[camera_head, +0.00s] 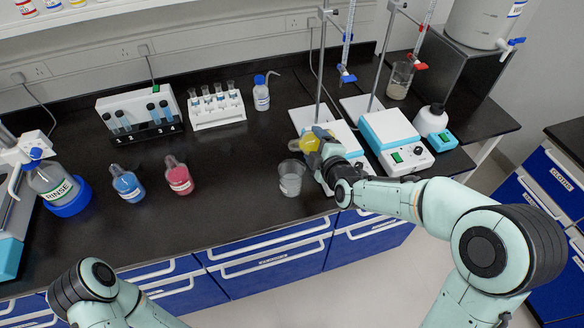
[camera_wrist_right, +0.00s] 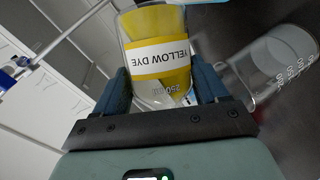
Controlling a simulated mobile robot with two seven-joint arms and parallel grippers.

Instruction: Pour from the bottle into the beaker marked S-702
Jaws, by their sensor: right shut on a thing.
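My right gripper (camera_head: 322,148) is shut on a round bottle of yellow liquid (camera_head: 309,142), above the bench. In the right wrist view the gripper (camera_wrist_right: 162,88) has a finger on each side of the bottle (camera_wrist_right: 158,48), whose label reads YELLOW DYE. The bottle is tilted, its neck toward the left in the head view. A clear beaker (camera_head: 291,178) stands on the bench just below and left of the gripper. The beaker (camera_wrist_right: 272,65) also shows in the wrist view; its marking is too small to read surely. No stream of liquid is visible. My left gripper is out of view.
Blue (camera_head: 127,184) and pink (camera_head: 179,176) flasks stand left of the beaker. A white stirrer (camera_head: 394,137) with a stand is to the right. A tube rack (camera_head: 216,108) and wash bottle (camera_head: 261,93) are behind. Bench between pink flask and beaker is clear.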

